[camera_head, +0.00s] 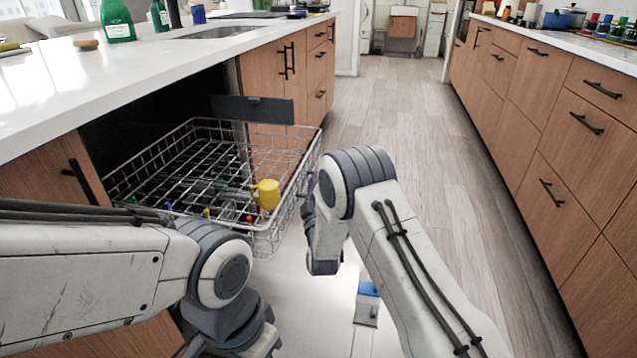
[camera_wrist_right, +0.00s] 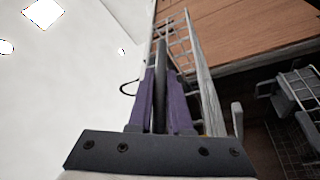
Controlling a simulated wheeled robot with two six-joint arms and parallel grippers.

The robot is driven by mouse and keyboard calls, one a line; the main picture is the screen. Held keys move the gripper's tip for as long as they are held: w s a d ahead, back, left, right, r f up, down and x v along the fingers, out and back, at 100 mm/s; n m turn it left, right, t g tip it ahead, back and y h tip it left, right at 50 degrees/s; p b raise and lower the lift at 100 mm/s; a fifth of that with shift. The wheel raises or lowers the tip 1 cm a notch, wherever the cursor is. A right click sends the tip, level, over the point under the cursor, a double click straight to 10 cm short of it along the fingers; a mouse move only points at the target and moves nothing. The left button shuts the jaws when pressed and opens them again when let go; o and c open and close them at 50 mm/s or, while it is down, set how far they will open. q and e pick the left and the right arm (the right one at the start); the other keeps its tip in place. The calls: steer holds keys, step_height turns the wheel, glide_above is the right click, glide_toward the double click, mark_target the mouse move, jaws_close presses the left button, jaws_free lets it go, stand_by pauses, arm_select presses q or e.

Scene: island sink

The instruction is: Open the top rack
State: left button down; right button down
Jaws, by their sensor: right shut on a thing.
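The top rack (camera_head: 186,130) is a grey wire basket, standing out of the dark dishwasher opening under the left counter. It holds a yellow cup (camera_head: 267,194) and several small coloured items. My right gripper (camera_head: 308,200) is at the rack's right front side, partly hidden by its own wrist. In the right wrist view its purple fingers (camera_wrist_right: 160,85) are closed about the rack's wire rim (camera_wrist_right: 180,38). My left arm comes in at the lower left, in front of the rack; its gripper (camera_head: 238,345) is cut off by the bottom edge and its fingertips do not show.
The white counter (camera_head: 60,75) with a green bottle (camera_head: 117,20) overhangs the rack's left side. A pale panel (camera_head: 300,295) lies below the rack, with a small blue-and-white part (camera_head: 367,303). Wooden drawers (camera_head: 560,120) line the right. The floor aisle (camera_head: 410,120) between is clear.

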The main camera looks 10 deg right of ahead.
steer(key=shift+d+f, duration=0.1)
steer(key=c, duration=1.1)
jaws_free()
steer(key=p+v, duration=0.2)
steer(key=v, duration=0.8)
steer(key=shift+s, duration=0.25)
